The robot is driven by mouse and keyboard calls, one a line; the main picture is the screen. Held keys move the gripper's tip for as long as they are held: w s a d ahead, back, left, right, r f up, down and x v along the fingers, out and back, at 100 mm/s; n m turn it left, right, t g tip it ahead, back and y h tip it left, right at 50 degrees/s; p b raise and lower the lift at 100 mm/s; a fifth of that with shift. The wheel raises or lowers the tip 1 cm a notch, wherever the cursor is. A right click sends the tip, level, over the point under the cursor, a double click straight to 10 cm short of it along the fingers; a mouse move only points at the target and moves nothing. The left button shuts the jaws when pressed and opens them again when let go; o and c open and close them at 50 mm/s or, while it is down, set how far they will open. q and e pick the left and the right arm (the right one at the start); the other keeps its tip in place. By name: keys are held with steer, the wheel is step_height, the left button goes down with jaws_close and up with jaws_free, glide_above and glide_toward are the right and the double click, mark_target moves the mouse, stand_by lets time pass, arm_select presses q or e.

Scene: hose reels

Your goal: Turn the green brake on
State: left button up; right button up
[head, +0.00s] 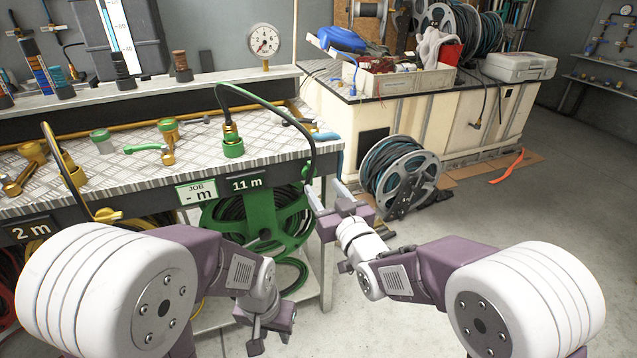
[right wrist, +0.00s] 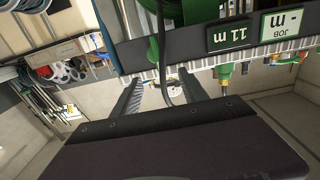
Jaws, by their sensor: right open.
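The green hose reel (head: 262,218) hangs under the metal bench, below the "11 m" sign (head: 247,183); dark hose is wound on it. A small green part (head: 306,169) shows at the bench's right corner, beside the hanging hose; I cannot tell for sure that it is the brake. My right gripper (head: 327,194) is open and empty, just right of the reel and below that corner. In the right wrist view its two fingers (right wrist: 160,92) stand apart, with the dark hose beyond them. My left gripper (head: 270,335) hangs low in front of the reel; its jaws are unclear.
The bench top (head: 195,165) holds brass and green fittings, and a hose loops from a green-based fitting (head: 232,146) over the front edge.

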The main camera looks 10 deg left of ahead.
mark_target(311, 168)
steer(key=b+x, duration=0.1)
steer(key=x, duration=0.8)
steer(key=shift+w, duration=0.1)
jaws_close()
